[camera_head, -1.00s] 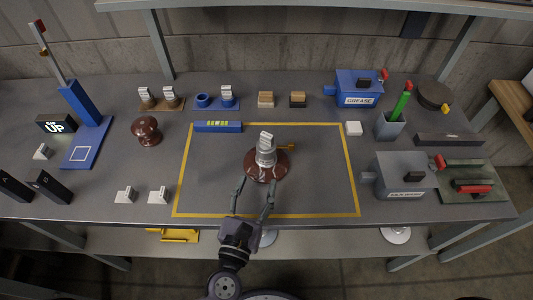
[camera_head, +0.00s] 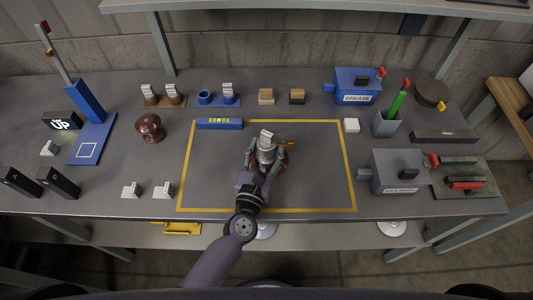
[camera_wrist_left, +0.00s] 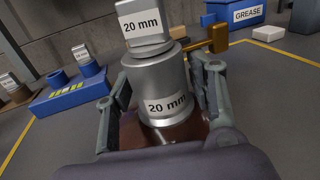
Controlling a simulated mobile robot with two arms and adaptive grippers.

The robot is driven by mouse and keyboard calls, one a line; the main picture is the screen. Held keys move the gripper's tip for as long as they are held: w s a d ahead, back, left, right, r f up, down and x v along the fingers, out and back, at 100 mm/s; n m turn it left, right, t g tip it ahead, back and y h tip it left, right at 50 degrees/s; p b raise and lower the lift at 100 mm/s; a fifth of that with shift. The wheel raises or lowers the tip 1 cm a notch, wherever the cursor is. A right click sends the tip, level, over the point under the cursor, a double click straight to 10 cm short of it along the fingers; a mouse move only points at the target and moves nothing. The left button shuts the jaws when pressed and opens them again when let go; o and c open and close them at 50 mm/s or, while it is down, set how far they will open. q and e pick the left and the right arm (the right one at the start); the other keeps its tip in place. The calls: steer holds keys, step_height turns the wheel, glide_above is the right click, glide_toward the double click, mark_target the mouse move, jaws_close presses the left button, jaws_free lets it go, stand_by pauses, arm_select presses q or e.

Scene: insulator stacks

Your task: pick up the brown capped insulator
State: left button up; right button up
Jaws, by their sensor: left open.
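The brown capped insulator, a brown disc under a silver metal cap (camera_head: 266,147), stands upright inside the yellow outline on the bench. In the left wrist view its cap (camera_wrist_left: 156,84) fills the middle, labelled 20 mm, with a smaller 20 mm block on top. A bit of the brown body (camera_wrist_left: 178,133) shows below the cap. My left gripper (camera_head: 267,160) is open, with a finger on either side of the cap. Whether the fingers touch it I cannot tell. A brass pin (camera_wrist_left: 212,42) sticks out behind the cap. My right gripper is not in view.
Another brown insulator (camera_head: 150,127) without a metal cap stands left of the outline. A blue bar (camera_head: 219,124) lies at the outline's back left. A blue GREASE box (camera_head: 357,86) and a grey box (camera_head: 396,172) stand to the right. The outline's right half is clear.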

arm_select(q)
steer(key=c, duration=1)
steer(key=shift+r, duration=0.15)
steer(key=shift+c, duration=0.3)
step_height(320, 180, up, 20)
steer(key=p, duration=1.8)
steer(key=shift+f+b, duration=9.8)
steer(key=shift+b, duration=0.15)
